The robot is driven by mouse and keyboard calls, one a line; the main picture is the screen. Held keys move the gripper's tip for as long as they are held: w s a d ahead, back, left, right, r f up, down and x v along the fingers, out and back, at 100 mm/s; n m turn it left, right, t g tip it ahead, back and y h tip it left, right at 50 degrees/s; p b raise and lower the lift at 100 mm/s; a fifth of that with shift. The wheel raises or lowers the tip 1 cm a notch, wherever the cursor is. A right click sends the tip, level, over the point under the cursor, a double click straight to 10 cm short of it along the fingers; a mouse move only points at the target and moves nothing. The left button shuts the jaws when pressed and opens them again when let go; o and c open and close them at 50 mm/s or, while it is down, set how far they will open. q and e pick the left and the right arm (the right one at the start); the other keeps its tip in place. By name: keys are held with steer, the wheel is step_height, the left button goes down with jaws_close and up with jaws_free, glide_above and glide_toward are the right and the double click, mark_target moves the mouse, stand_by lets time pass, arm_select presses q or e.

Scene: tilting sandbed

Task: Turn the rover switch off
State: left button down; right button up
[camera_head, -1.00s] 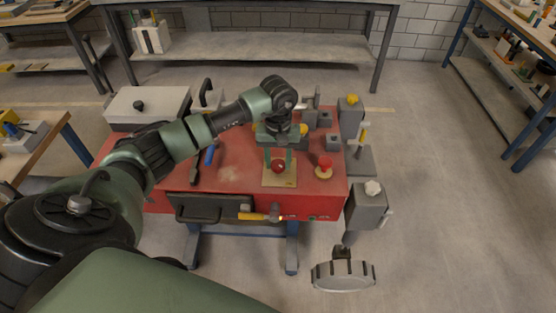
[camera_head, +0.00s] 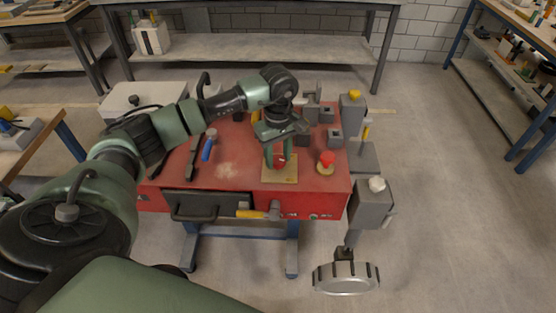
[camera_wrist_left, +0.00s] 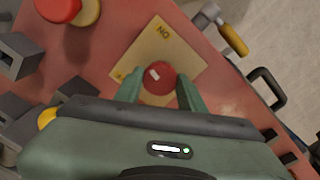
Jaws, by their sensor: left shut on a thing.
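The rover switch is a red knob (camera_wrist_left: 160,78) with a white mark, on a tan plate (camera_wrist_left: 178,42) lettered "ON" in the left wrist view. In the head view the plate (camera_head: 279,175) lies on the red table and the knob (camera_head: 280,161) is partly hidden by my fingers. My left gripper (camera_head: 277,158) points down over the plate. Its green fingers (camera_wrist_left: 161,88) stand on either side of the knob and are shut on it. The white mark sits at the knob's upper left in the wrist view. My right gripper is not in view.
A red mushroom button (camera_head: 327,157) on a yellow base stands right of the plate. Grey blocks (camera_head: 334,136) stand behind it. A yellow-handled hammer (camera_head: 255,213) lies by the front drawer (camera_head: 205,203). A blue-handled tool (camera_head: 208,149) lies left on the red table (camera_head: 226,180).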

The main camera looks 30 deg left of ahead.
arm_select(q)
steer(key=n+b, duration=0.2)
steer(key=n, duration=0.3)
steer(key=shift+n, duration=0.3)
steer(key=n+b, duration=0.1)
steer(key=n, duration=0.2)
steer(key=shift+n+b, duration=0.4)
steer(key=shift+n, duration=1)
steer(key=c, duration=0.9)
jaws_free()
steer(key=shift+o, duration=0.2)
